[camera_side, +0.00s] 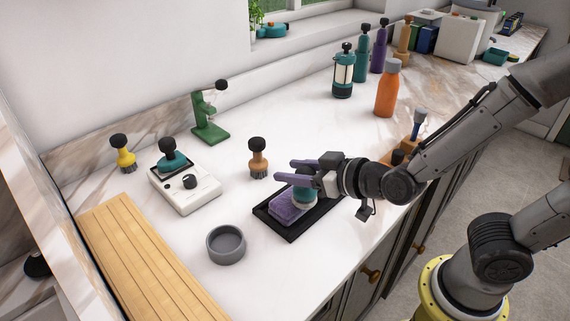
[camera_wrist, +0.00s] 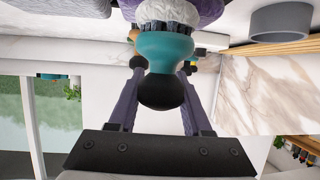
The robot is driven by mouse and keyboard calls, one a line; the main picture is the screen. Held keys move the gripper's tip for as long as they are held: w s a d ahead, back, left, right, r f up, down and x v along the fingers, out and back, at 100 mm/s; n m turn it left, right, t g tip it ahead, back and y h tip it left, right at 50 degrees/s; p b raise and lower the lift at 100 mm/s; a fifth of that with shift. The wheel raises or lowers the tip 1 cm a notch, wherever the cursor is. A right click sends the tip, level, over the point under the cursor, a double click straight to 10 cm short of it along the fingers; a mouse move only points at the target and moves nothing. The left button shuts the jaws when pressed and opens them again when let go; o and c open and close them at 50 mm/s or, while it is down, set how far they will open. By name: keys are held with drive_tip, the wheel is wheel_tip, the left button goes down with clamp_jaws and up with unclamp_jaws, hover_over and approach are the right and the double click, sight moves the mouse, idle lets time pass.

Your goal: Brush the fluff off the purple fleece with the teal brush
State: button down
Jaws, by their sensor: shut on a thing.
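The teal brush (camera_wrist: 163,50) has a black knob and dark bristles. My gripper (camera_wrist: 161,78) has purple fingers, shut on the brush's knob. In the side view my gripper (camera_side: 287,171) is over the purple fleece (camera_side: 286,209), with the teal brush (camera_side: 304,199) under it at the fleece's right part. The fleece lies in a black tray (camera_side: 264,215). In the wrist view white fluff (camera_wrist: 166,11) shows at the bristles, against the purple fleece (camera_wrist: 208,9). The bristles look to be at the fluff, but firm contact cannot be told. My gripper hides part of the brush in the side view.
A grey bowl (camera_side: 226,244) stands left of the tray, beside a wooden board (camera_side: 139,262). A brown brush (camera_side: 258,158) stands behind the tray. A white device (camera_side: 186,190) and a yellow brush (camera_side: 123,155) are further left. An orange bottle (camera_side: 387,90) stands at the back right.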

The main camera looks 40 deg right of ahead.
drive_tip(key=shift+s+a, duration=0.2)
drive_tip(key=shift+a, duration=0.15)
drive_tip(key=shift+w+a, duration=0.15)
drive_tip(key=shift+a, duration=0.05)
drive_tip(key=shift+w+d, duration=0.1)
drive_tip(key=shift+w, duration=2.65)
drive_tip(key=shift+s, duration=2.9)
wheel_tip(320, 180, up, 8)
